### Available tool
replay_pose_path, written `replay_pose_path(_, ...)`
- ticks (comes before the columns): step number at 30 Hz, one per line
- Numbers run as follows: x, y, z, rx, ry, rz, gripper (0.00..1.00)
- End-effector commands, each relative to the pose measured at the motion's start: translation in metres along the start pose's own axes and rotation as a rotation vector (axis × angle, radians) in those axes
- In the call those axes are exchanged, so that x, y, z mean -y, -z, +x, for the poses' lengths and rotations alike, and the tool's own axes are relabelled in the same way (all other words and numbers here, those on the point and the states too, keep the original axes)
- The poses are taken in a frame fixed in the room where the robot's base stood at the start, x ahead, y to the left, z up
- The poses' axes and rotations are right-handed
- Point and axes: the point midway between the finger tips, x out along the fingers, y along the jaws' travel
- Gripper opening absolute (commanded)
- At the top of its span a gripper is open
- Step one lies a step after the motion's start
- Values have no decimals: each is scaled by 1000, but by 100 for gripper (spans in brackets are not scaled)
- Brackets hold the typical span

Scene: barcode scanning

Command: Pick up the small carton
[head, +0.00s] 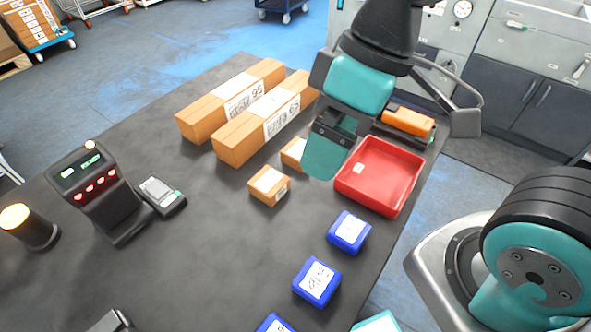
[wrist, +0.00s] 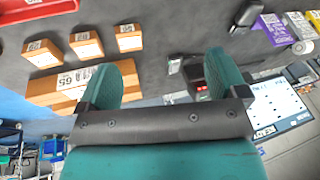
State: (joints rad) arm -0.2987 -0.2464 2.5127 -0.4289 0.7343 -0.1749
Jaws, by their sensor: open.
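Small brown cartons with white labels sit on the dark table. One small carton (head: 268,186) is in the clear in the head view; a second (head: 293,153) is partly hidden behind my gripper. The wrist view shows three in a row: left (wrist: 40,53), middle (wrist: 86,45) and right (wrist: 129,38). I cannot tell which one the task means. My gripper (head: 334,150) is teal, open and empty, above the table between the small cartons and the red tray. Its two fingers show apart in the wrist view (wrist: 167,72), with no carton between them.
Two long cartons (head: 230,100) (head: 265,118) lie behind the small ones. A red tray (head: 380,172) stands to the right, near an orange item (head: 408,121). Several blue boxes (head: 348,232) line the table's right side. A scanner stand (head: 95,188) and a lamp (head: 28,228) are at left.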

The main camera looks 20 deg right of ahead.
Motion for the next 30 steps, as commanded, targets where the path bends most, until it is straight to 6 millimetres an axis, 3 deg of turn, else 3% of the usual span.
replay_pose_path(4, -17, 38, -2, 87, -39, -383, 92)
replay_pose_path(9, -34, 81, 12, 212, -61, -872, 92)
replay_pose_path(15, -44, 110, 31, 323, -50, -1248, 92)
replay_pose_path(20, -48, 114, 46, 354, -41, -1343, 92)
replay_pose_path(30, -66, 96, 116, 357, -37, -1344, 92)
